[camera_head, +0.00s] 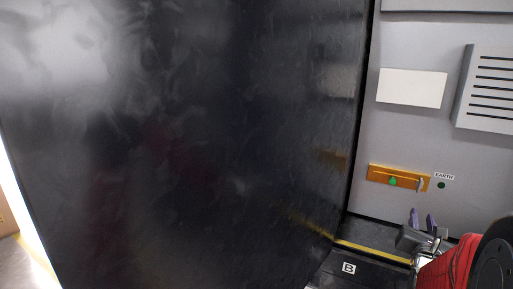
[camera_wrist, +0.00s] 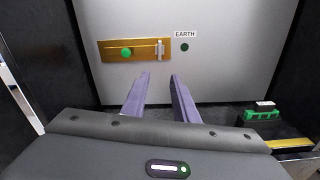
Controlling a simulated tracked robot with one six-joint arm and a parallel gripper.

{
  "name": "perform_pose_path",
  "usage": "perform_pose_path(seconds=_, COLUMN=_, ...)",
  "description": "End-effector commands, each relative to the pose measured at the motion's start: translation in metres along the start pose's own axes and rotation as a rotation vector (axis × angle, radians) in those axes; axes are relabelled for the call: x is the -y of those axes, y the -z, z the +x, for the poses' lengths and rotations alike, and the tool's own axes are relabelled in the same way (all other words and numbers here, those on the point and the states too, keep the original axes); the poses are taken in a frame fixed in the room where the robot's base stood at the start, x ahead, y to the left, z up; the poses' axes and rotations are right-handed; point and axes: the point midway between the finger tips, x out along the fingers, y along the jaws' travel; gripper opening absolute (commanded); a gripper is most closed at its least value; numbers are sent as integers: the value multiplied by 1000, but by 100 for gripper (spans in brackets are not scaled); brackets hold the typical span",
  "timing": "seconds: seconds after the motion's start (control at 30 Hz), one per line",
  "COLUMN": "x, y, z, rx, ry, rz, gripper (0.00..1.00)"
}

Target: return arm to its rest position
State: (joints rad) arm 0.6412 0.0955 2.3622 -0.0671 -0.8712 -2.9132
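My gripper (camera_wrist: 160,97) points at a grey panel (camera_wrist: 230,80) in the wrist view. Its two purple fingers are apart with nothing visible between them, so it is open. In the head view my gripper (camera_head: 423,220) shows small at the lower right, in front of the panel, below an orange plate. My red-sleeved arm (camera_head: 450,268) fills the lower right corner of that view. The gripper looks apart from the panel, though the exact gap cannot be told.
A large dark panel (camera_head: 180,140) fills most of the head view. The orange plate (camera_head: 398,178) has a green knob, beside an EARTH label (camera_head: 444,176). A vent (camera_head: 490,90) sits upper right. A green connector block (camera_wrist: 262,113) lies at right in the wrist view.

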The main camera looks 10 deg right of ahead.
Motion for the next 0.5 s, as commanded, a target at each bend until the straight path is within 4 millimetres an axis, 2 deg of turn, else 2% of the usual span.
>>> perform_pose_path(seconds=0.17, x=5, y=21, z=-1, rx=-80, ry=29, rz=214, gripper=27)
perform_pose_path(seconds=0.5, x=20, y=82, z=-18, rx=-284, ry=194, rz=706, gripper=27)
